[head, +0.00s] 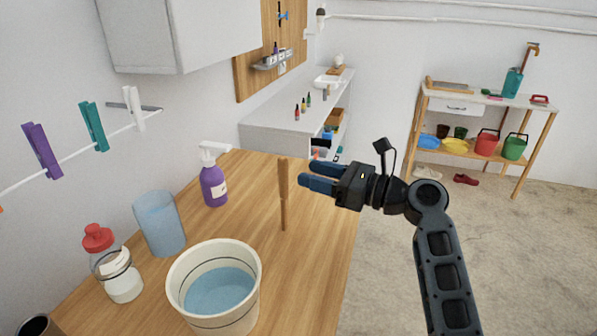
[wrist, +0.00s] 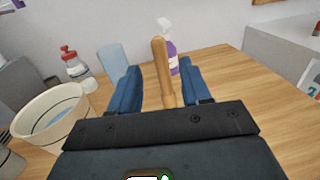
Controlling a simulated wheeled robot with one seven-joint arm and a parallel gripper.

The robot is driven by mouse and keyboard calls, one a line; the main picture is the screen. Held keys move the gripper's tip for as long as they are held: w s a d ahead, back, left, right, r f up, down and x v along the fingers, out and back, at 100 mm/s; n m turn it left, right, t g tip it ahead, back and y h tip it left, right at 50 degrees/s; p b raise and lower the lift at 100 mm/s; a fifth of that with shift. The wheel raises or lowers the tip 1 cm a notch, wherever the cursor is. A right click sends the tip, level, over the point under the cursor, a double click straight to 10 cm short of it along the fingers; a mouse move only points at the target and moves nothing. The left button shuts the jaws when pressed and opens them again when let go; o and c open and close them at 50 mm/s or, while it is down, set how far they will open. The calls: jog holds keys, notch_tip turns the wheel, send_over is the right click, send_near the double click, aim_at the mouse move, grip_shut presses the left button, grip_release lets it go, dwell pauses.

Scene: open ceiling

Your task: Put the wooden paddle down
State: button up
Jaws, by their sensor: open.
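The wooden paddle (head: 284,195) is upright over the wooden table, its thicker end up and its thin lower end at the tabletop. In the head view it is just left of my gripper's fingertips. My gripper (head: 312,175) is open, with blue fingers pointing left. In the wrist view the paddle (wrist: 162,68) shows between the two spread fingers of my gripper (wrist: 159,78), with a gap visible on each side. Its lower part is hidden there by the gripper body.
On the table (head: 318,225) stand a bucket of water (head: 180,297), a blue tumbler (head: 160,225), a red-capped bottle (head: 118,272) and a purple spray bottle (head: 214,184). Pegs hang on a line above left. The table around the paddle is clear.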

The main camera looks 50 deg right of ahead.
jog(key=s+d, duration=0.1)
jog(key=s, duration=0.5)
jog(key=shift+s, duration=0.3)
jog(key=shift+d, duration=0.15)
